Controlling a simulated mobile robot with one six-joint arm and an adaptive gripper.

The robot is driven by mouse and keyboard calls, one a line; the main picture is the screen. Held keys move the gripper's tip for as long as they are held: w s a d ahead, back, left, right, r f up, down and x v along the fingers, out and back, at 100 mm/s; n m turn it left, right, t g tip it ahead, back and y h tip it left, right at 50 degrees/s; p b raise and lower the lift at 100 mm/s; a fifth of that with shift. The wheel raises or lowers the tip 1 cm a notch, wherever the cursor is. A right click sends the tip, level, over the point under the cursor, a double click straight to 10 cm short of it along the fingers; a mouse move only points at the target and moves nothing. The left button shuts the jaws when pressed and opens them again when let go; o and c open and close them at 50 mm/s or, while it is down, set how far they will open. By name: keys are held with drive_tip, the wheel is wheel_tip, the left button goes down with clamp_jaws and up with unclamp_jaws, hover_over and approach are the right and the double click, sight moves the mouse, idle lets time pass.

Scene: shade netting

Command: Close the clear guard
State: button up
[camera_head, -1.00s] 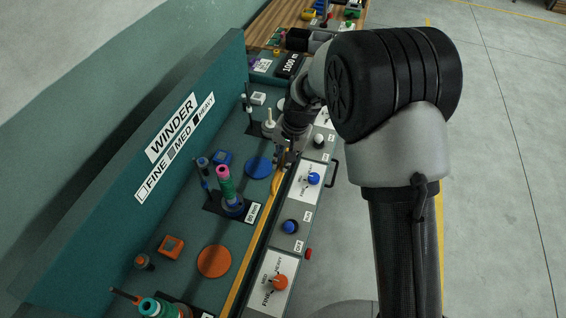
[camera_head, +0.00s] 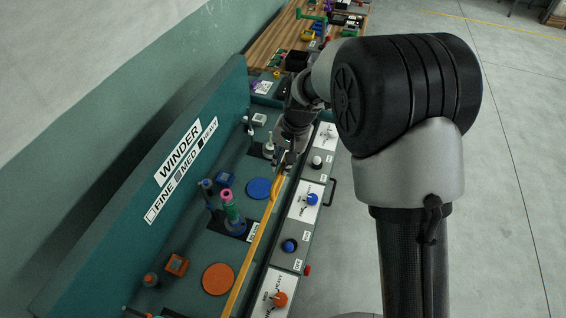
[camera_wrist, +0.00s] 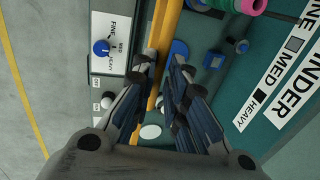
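I cannot make out a clear pane for the guard in either view. A yellow rail (camera_head: 250,248) runs along the winder deck's front edge; whether it belongs to the guard I cannot tell. In the wrist view the yellow rail (camera_wrist: 166,35) passes behind my fingers. My gripper (camera_head: 284,168) is low over the deck's front edge by the rail, beyond the blue disc. In the wrist view my gripper (camera_wrist: 165,62) has its two fingers apart with nothing seen held between them. Whether it touches the rail is unclear.
The teal back panel (camera_head: 120,215) with its WINDER sign stands left. The deck holds a blue disc (camera_head: 257,188), an orange disc (camera_head: 217,279) and a spool stack (camera_head: 232,212). The control strip has a blue knob (camera_head: 312,199) and an orange knob (camera_head: 280,299).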

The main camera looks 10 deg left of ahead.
drive_tip(key=o, duration=0.4)
drive_tip(key=shift+s, duration=0.1)
drive_tip(key=shift+r, duration=0.1)
drive_tip(key=r, duration=0.4)
drive_tip(key=d+r, duration=0.1)
drive_tip(key=r, duration=0.2)
drive_tip(key=d+r, duration=0.1)
drive_tip(key=r, duration=0.3)
drive_tip(key=shift+s+d+r, duration=0.2)
drive_tip(key=shift+r, duration=0.15)
drive_tip(key=s+d+r+t+b, duration=0.1)
drive_tip(key=s+d+r+b, duration=0.1)
drive_tip(key=s+d+r, duration=0.35)
drive_tip(key=s+d+r+t+b, duration=0.1)
drive_tip(key=s+d+r, duration=0.1)
drive_tip(key=s+d, duration=0.55)
drive_tip(key=s+d+f, duration=0.1)
drive_tip(key=s+d, duration=0.1)
drive_tip(key=s, duration=0.2)
drive_tip(key=s+d+f+n+t+h+b, duration=0.1)
drive_tip(key=s+d+f, duration=0.1)
drive_tip(key=s, duration=0.3)
drive_tip(key=s+d+f+t+h+b, duration=0.1)
drive_tip(key=s+d+f, duration=0.1)
drive_tip(key=s+d, duration=0.2)
drive_tip(key=shift+s+d+n, duration=0.25)
drive_tip(key=shift+s+n, duration=0.05)
drive_tip(key=shift+s, duration=0.15)
